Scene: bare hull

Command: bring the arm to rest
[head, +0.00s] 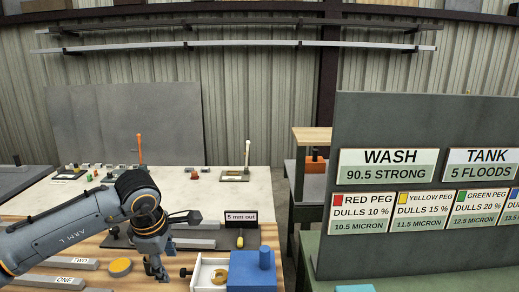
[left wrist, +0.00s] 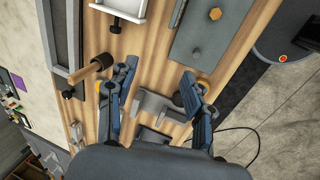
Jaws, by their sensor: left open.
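My left arm comes in from the left in the head view, and its gripper (head: 157,270) hangs down over the wooden front part of the bench (head: 90,243). In the left wrist view the two blue fingers of my left gripper (left wrist: 158,74) stand wide apart with nothing held between them. A grey bracket-like part (left wrist: 153,107) lies on the wood below and between the fingers; I cannot tell the gap in height. My right gripper is in neither view.
Right of the gripper are a white tray (head: 196,276), a blue block (head: 252,272) and a "5 mm out" sign (head: 237,217). A yellow disc (head: 120,267) and labelled grey bars (head: 67,263) lie left. A grey sign panel (head: 428,120) stands at right. A wooden-handled tool (left wrist: 90,68) lies near one finger.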

